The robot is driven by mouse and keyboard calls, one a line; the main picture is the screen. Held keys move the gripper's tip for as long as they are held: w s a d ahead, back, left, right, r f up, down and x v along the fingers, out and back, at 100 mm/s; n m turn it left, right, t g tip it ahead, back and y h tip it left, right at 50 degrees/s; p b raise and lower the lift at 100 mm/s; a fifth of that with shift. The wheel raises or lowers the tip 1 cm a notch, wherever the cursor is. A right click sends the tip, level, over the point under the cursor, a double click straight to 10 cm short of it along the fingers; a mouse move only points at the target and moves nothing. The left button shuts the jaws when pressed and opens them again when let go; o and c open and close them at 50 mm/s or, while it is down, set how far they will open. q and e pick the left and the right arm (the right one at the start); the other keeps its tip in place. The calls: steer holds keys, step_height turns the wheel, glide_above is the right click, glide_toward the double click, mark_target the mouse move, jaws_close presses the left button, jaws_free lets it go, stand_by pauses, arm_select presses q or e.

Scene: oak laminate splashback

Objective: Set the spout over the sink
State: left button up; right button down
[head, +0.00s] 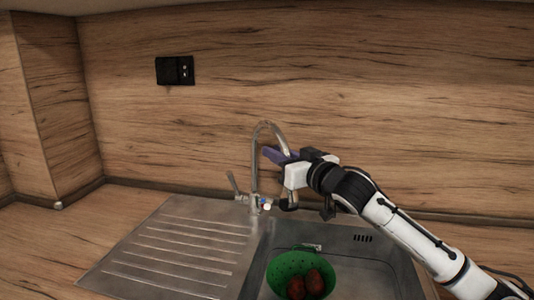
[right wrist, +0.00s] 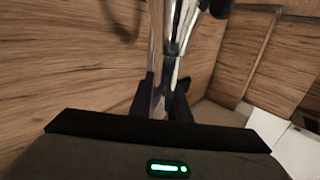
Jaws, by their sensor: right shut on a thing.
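The chrome tap stands at the back edge of the steel sink (head: 400,275). Its gooseneck spout (head: 267,124) arches up and comes down on the right. My right gripper (head: 279,156) comes in from the right and is shut on the descending part of the spout. In the right wrist view a chrome tube (right wrist: 160,85) runs between the dark fingers (right wrist: 163,105). The gripper hides part of the spout. The spout's lower end appears near the basin's back left corner; its exact place over the basin is hard to tell. My left gripper is not in view.
A green colander (head: 278,271) with dark red round items (head: 314,281) sits in the basin. The ribbed drainboard (head: 170,245) lies left and is clear. The tap's lever (head: 232,184) is left of its base. The wooden splashback (head: 350,75) rises close behind, with a black socket (head: 174,70).

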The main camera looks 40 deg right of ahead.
steer(key=shift+s+d+n+y+p, duration=0.2)
steer(key=shift+d+n+y+p, duration=0.5)
steer(key=shift+y, duration=0.3)
steer(key=c, duration=1.7)
jaws_free()
steer(key=shift+f, duration=0.1)
steer(key=shift+o, duration=0.2)
steer(key=s, duration=1)
steer(key=shift+a, duration=0.3)
steer(key=shift+s, duration=0.1)
